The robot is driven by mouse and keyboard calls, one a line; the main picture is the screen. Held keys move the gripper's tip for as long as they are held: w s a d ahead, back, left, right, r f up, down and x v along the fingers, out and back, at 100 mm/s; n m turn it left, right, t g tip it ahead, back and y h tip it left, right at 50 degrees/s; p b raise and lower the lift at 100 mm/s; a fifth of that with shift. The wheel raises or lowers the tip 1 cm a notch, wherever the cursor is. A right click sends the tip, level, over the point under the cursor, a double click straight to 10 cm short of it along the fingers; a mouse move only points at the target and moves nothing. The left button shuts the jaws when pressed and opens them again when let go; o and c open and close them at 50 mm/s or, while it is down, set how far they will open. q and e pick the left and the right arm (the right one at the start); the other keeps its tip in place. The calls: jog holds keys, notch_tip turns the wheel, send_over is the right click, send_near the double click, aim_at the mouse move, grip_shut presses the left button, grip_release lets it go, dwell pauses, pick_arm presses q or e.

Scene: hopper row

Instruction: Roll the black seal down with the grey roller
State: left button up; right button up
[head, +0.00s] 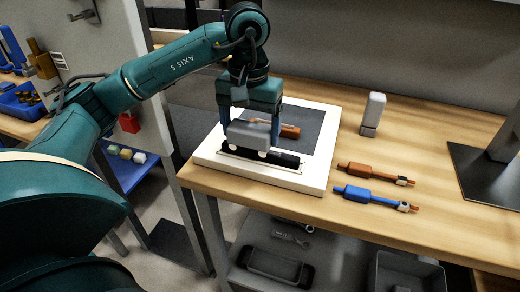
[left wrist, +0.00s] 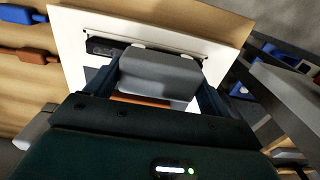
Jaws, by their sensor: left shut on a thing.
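The grey roller (head: 249,134), a grey block with pale wheels below, is held between the two fingers of my left gripper (head: 249,122). It also shows between the fingers in the left wrist view (left wrist: 158,76). The black seal (head: 286,160) is a dark strip in a slim pale frame along the near side of the white board (head: 316,184). The roller is over the seal's left and middle part and hides some of it. I cannot tell whether its wheels touch the seal. The seal's end shows beside the roller in the left wrist view (left wrist: 103,46). My right gripper is not in view.
An orange item (head: 290,131) is just behind the roller over the board's dark grey pad (head: 309,119). An orange tool (head: 366,171) and a blue tool (head: 364,196) lie to the right. A pale upright block (head: 373,112) and a dark stand plate (head: 478,175) stand further right.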

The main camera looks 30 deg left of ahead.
aim_at(235, 124)
pick_arm(q)
jog(key=shift+a, duration=0.15)
jog(key=shift+s+a+f+b, duration=0.15)
jog(key=shift+a+b, duration=0.15)
jog(key=shift+a, duration=0.3)
jog(key=shift+s+a+r+b, duration=0.15)
jog(key=shift+a+b, duration=0.1)
jog(key=shift+a, duration=0.3)
jog(key=shift+s+a, duration=0.25)
jog(key=shift+a, duration=0.65)
jog(key=shift+w+d, duration=0.15)
jog(key=shift+d, duration=0.45)
jog(key=shift+w+d+p, duration=0.15)
jog(key=shift+w+d, duration=0.05)
jog(key=shift+d, duration=0.65)
jog(key=shift+w+d+p, duration=0.15)
jog(key=shift+w+d, duration=0.05)
jog(key=shift+d, duration=0.6)
